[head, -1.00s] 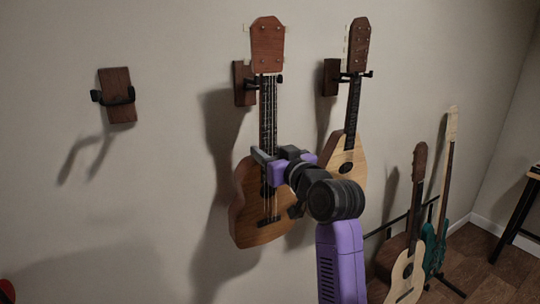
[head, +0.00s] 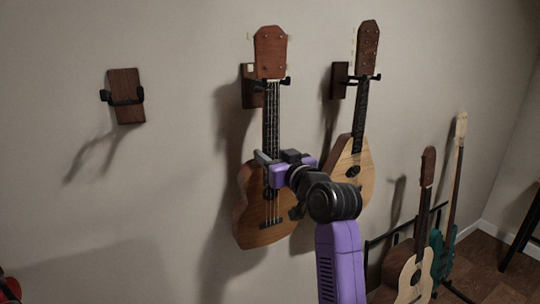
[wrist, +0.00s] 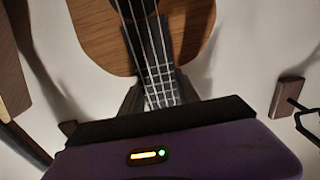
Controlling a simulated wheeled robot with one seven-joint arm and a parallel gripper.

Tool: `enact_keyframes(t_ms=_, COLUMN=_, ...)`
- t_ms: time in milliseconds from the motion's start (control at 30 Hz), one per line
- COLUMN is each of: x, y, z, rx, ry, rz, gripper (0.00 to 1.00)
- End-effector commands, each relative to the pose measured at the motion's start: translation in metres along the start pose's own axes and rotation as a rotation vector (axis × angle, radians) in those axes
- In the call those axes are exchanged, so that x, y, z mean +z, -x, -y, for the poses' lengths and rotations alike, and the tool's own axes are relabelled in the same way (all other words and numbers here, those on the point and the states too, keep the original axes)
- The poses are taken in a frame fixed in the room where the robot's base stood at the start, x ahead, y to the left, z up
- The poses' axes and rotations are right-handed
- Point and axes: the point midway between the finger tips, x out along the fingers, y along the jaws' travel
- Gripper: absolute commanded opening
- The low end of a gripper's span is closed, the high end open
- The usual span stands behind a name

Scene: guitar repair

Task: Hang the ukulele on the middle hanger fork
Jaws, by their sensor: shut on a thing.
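The ukulele (head: 262,205) is upright in front of the middle hanger. Its headstock (head: 270,52) is above the middle hanger fork (head: 287,81), and the neck appears to pass between the prongs. Whether the headstock rests on them cannot be told. My gripper (head: 266,158) is shut on the ukulele's neck near the body. In the wrist view the ukulele's body (wrist: 95,25) is at the top, with the strings and neck running down into my gripper (wrist: 155,110). The fork's back part is hidden behind the neck.
An empty hanger (head: 125,97) is on the wall at left; it also shows in the wrist view (wrist: 288,97). A teardrop-bodied instrument (head: 350,170) hangs at right, close to my arm. Several guitars (head: 410,270) stand on a floor rack at lower right.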

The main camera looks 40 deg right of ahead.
Motion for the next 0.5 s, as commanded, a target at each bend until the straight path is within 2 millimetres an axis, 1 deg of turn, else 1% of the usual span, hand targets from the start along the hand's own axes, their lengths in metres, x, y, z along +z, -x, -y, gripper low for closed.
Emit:
enact_keyframes(t_ms=267, x=-0.0021, y=0.0003, z=0.0, rx=0.0, ry=0.0, rz=-0.005, gripper=0.0)
enact_keyframes(t_ms=300, x=-0.0021, y=0.0003, z=0.0, rx=0.0, ry=0.0, rz=-0.005, gripper=0.42)
enact_keyframes(t_ms=367, x=-0.002, y=0.0003, z=0.0, rx=0.0, ry=0.0, rz=-0.004, gripper=0.54)
enact_keyframes(t_ms=400, x=-0.0018, y=0.0003, z=0.0, rx=0.0, ry=0.0, rz=-0.004, gripper=0.62)
enact_keyframes(t_ms=433, x=-0.0016, y=0.0002, z=0.0, rx=0.0, ry=0.0, rz=-0.003, gripper=0.64)
enact_keyframes(t_ms=500, x=-0.0012, y=0.0002, z=0.0, rx=0.0, ry=0.0, rz=-0.002, gripper=0.64)
